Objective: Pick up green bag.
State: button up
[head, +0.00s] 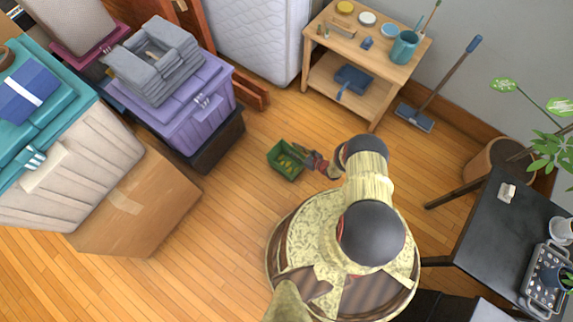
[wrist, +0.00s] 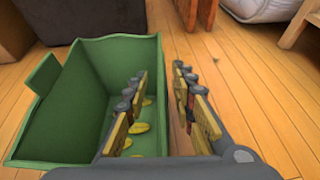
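The green bag (head: 286,160) looks like an open-topped green box on the wooden floor. In the wrist view the green bag (wrist: 63,115) fills the left half, with several yellow pieces on its bottom and a tab at its left rim. My gripper (head: 314,163) is at its right side in the head view. In the wrist view my gripper (wrist: 160,78) is open, with the left finger over the inside of the bag and the right finger outside. The bag's right wall lies between the fingers. I cannot tell whether either finger touches it.
A purple bin (head: 190,110) stands behind left and a cardboard box (head: 140,205) at left. A wooden shelf table (head: 340,75) is at the back, with a broom (head: 440,85) beside it. A black table (head: 505,235) is at right. Floor around the bag is clear.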

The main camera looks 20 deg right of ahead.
jog(key=shift+c, duration=1.2)
jog(key=c, duration=0.4)
grip_shut()
